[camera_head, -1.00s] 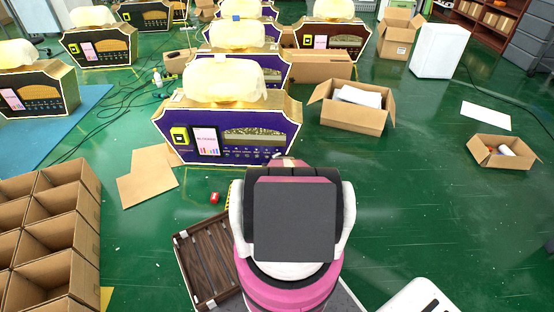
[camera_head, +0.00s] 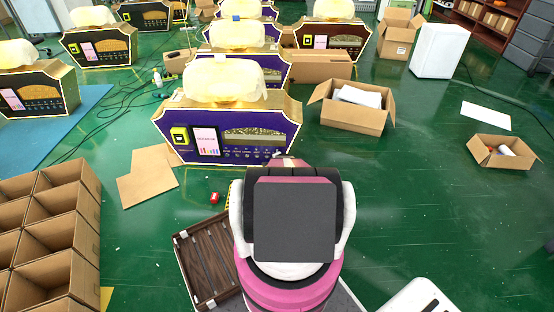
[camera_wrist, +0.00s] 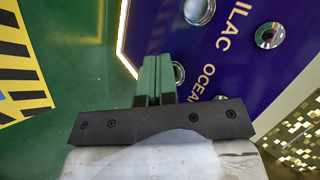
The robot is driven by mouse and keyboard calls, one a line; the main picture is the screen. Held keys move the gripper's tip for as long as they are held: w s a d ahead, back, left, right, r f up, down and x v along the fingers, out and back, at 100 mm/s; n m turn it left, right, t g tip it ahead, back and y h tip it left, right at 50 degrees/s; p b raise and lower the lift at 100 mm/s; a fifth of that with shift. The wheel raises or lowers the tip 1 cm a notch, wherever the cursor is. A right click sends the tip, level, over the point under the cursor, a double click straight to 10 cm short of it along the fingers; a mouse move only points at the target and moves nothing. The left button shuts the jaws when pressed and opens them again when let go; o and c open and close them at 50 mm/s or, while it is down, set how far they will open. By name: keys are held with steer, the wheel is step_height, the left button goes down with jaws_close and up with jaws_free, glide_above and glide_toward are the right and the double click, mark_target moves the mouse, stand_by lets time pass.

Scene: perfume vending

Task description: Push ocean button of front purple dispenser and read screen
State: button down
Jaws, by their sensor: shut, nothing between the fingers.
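The front purple dispenser (camera_head: 226,133) has gold trim, a yellow-wrapped top, a screen (camera_head: 206,141) and a row of small buttons low on its face. The screen shows a line of text and coloured bars, too small to read. My gripper (camera_wrist: 158,66) is shut, its green fingers side by side at the purple panel. A round metal button (camera_wrist: 178,72) shows beside the right finger, partly hidden, near the OCEAN label (camera_wrist: 204,82). I cannot tell whether the fingers touch it. The LILAC label (camera_wrist: 233,27) is farther up. In the head view my arm hides most of the gripper.
More dispensers stand behind and to the left. An open carton (camera_head: 352,118) is right of the front dispenser. A wooden crate (camera_head: 208,262), a small red object (camera_head: 214,198) and flat cardboard (camera_head: 147,182) lie on the floor nearby.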

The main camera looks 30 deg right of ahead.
steer(key=shift+s, duration=0.15)
steer(key=shift+s+a, duration=0.45)
steer(key=shift+s, duration=0.1)
stand_by(0.4)
steer(key=shift+s+a, duration=0.75)
steer(key=shift+s, duration=0.3)
steer(key=shift+s+a, duration=0.7)
steer(key=shift+s, duration=0.35)
steer(key=a+r+n+g+y, duration=0.2)
steer(key=a+r+n+y, duration=0.6)
steer(key=a+r, duration=1.75)
steer(key=s+a+r+n+g+h, duration=0.3)
steer(key=s+a+r+n, duration=0.2)
steer(key=s+a+r, duration=0.3)
steer(key=s+a+r+n+g+h, duration=0.3)
steer(key=s+a+r, duration=0.5)
steer(key=s+r, duration=0.3)
steer(key=s+n+g, duration=0.1)
steer(key=s, duration=0.2)
steer(key=shift+s+a+r+n+g, duration=0.2)
steer(key=shift+a+r+n+g, duration=0.1)
steer(key=shift+n, duration=0.1)
